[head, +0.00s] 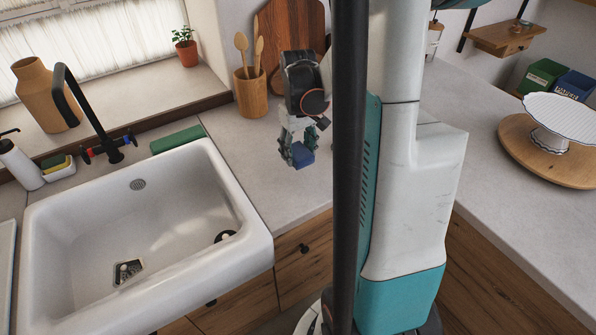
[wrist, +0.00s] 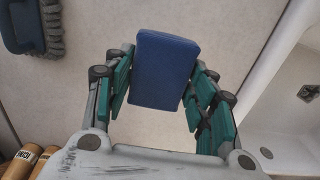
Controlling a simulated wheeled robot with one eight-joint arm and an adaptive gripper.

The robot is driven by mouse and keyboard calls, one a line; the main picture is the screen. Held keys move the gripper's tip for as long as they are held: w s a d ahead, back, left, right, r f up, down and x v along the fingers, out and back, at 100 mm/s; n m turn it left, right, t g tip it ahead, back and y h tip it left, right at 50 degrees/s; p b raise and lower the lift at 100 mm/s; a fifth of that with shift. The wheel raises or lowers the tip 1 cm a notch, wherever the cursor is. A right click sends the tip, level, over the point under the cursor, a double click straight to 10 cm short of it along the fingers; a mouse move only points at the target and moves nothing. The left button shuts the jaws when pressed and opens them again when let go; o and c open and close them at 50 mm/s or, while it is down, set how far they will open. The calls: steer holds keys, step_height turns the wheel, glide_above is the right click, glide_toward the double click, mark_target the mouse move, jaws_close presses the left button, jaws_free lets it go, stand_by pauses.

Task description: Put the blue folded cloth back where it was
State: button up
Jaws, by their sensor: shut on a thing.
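The blue folded cloth (head: 304,159) is in my gripper (head: 298,152), above the counter to the right of the sink in the head view. In the wrist view the cloth (wrist: 163,70) shows as a flat blue block between the two green-padded fingers of my gripper (wrist: 162,88). The gripper is shut on it. The cloth appears to be held clear of the counter, but the exact gap is hard to tell.
The white sink (head: 150,220) lies left of my gripper, with a green block (head: 177,139) on its back edge. A pot of wooden spoons (head: 251,95) and cutting boards (head: 290,35) stand behind. A cake stand (head: 552,125) is at right.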

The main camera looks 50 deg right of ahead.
mark_target(298, 175)
step_height(298, 175, down, 7)
steer(key=shift+r+b, duration=0.1)
steer(key=shift+b, duration=0.85)
steer(key=o, duration=0.9)
steer(key=shift+o, duration=0.2)
step_height(298, 175, up, 12)
steer(key=p, duration=0.3)
steer(key=shift+p, duration=0.4)
steer(key=shift+a, duration=0.1)
